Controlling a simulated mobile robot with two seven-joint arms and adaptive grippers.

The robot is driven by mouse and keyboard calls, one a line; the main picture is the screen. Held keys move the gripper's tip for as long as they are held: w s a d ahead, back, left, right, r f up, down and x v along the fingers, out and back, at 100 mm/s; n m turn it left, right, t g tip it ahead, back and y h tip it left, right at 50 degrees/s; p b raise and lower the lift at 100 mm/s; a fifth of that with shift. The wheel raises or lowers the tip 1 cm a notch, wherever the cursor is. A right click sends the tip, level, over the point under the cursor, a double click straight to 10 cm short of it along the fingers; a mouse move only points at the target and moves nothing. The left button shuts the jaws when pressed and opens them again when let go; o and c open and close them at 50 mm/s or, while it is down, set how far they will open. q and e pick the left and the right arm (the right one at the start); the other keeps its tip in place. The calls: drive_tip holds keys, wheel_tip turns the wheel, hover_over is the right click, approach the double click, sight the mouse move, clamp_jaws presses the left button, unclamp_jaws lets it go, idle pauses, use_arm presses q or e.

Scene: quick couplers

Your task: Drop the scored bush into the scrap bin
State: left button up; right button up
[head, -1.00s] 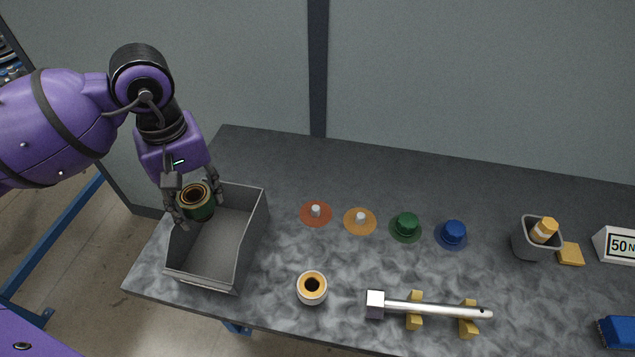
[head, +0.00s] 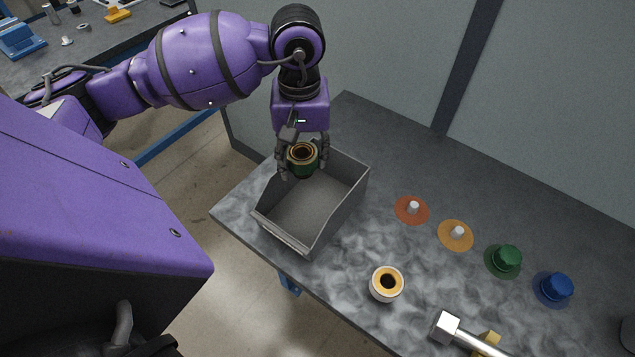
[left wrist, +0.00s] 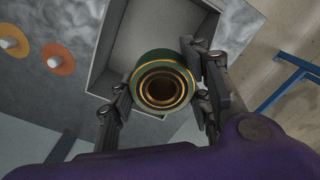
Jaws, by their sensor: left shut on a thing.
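The bush, a green ring with a brass-coloured bore (head: 302,161), is held between the fingers of my left gripper (head: 302,164). In the left wrist view the bush (left wrist: 163,81) sits end-on between the two fingers, its bore facing the camera. The grey open-topped bin (head: 336,224) stands on the table, and the gripper with the bush is over its far-left part. The bin's visible floor is bare. The bin also shows behind the bush in the left wrist view (left wrist: 118,52). My right gripper is not in view.
A white cup-like part with an orange rim (head: 387,284) stands right of the bin. Red (head: 408,216), orange (head: 455,242), green (head: 503,260) and blue (head: 553,288) discs lie in a row. A metal-headed tool (head: 447,328) lies at the front. The bin is near the table's left edge.

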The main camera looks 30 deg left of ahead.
use_arm(q)
drive_tip(key=shift+f, duration=0.25)
drive_tip(key=o, duration=1.4)
drive_tip(key=shift+o, duration=0.2)
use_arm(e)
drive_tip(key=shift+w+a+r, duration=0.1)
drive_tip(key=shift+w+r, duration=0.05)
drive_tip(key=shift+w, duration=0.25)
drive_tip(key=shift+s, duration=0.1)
use_arm(q)
wheel_tip(320, 180, up, 12)
